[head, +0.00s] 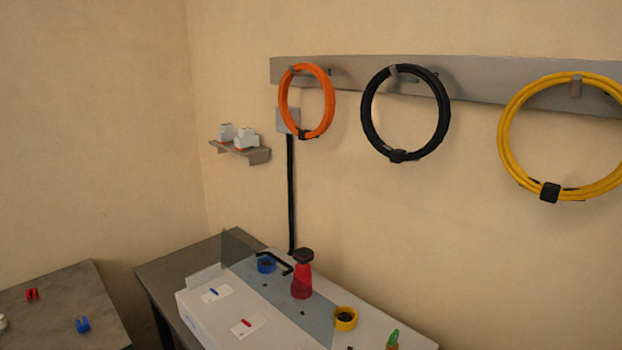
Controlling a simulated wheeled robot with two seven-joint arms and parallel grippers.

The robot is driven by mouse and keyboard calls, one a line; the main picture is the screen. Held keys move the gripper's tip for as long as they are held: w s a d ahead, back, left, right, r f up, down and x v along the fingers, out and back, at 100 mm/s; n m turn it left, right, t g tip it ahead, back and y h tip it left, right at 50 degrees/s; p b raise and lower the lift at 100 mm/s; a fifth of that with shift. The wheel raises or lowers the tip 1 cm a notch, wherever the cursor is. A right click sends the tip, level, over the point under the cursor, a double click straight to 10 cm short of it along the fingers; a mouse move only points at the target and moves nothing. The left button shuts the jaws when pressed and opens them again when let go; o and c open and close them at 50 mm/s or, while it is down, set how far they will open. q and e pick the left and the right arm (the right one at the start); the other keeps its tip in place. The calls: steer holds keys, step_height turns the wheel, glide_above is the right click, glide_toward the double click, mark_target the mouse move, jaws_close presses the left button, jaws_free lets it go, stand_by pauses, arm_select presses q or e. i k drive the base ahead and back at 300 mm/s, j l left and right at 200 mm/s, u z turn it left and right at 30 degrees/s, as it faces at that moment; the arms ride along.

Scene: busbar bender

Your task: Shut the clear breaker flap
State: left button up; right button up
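A clear, faintly bluish panel (281,303), which looks like the breaker flap, shows over the middle of a pale grey unit (192,312). Its far end (237,243) appears to rise above the unit, against the dark bench. I cannot tell its hinge or exact angle. White plates with a blue lever (214,292) and a red lever (246,322) lie uncovered to its left. A black bent handle (274,261) is near its far end. Neither of my grippers is in view.
A red post with a dark top (302,280), a blue ring (266,264) and a yellow ring (345,318) stand on the unit. A grey table (65,300) is at left. Orange (282,100), black (366,120) and yellow (503,125) cable coils hang on the wall.

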mark_target(290, 270)
steer(key=k+j+z, duration=0.1)
steer(key=j+z, duration=0.35)
steer(key=k+j+z, duration=0.2)
steer(key=z, duration=0.2)
steer(key=j, duration=0.1)
